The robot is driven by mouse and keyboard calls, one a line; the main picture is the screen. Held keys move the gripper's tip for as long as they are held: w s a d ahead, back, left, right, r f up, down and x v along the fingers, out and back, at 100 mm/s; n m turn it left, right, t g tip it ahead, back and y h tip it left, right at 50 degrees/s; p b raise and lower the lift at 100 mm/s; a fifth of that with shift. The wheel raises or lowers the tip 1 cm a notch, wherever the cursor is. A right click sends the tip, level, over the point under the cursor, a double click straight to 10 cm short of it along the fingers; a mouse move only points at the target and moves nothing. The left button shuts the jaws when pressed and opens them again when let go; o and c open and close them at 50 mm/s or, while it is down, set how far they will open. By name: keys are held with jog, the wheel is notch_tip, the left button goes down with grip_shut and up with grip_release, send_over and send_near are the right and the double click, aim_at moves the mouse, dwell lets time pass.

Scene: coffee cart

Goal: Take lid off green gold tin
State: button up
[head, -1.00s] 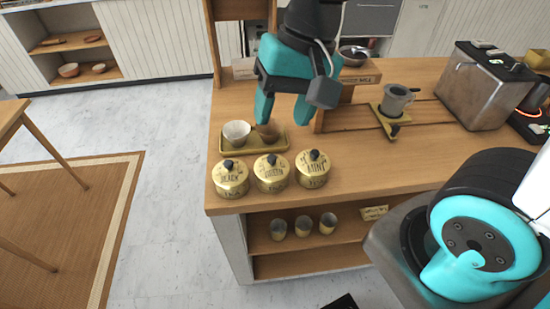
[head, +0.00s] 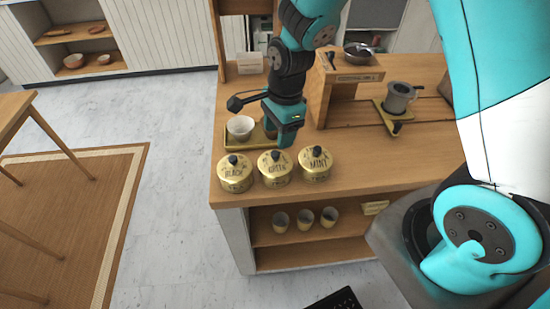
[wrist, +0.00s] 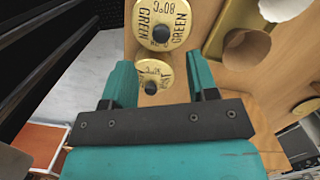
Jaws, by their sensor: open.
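The green tea tin (head: 275,172) is brass-gold with a black-knobbed lid, standing upright on the counter between the black tin (head: 235,175) and the mint tin (head: 316,166). All three lids are on. My gripper (head: 287,140) points down just behind the green and mint tins, apart from them. The wrist view shows my gripper open and empty.
A wooden riser (head: 345,95) stands to the right. The counter front right of the mint tin is clear.

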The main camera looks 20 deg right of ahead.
aim_at(276, 153)
jog(key=shift+a+f+p, duration=0.2)
jog(key=shift+f+p, duration=0.4)
jog(key=shift+f, duration=1.25)
jog(key=shift+a+f+p, duration=0.2)
jog(key=shift+f+p, duration=0.4)
jog(key=shift+f, duration=1.25)
grip_shut()
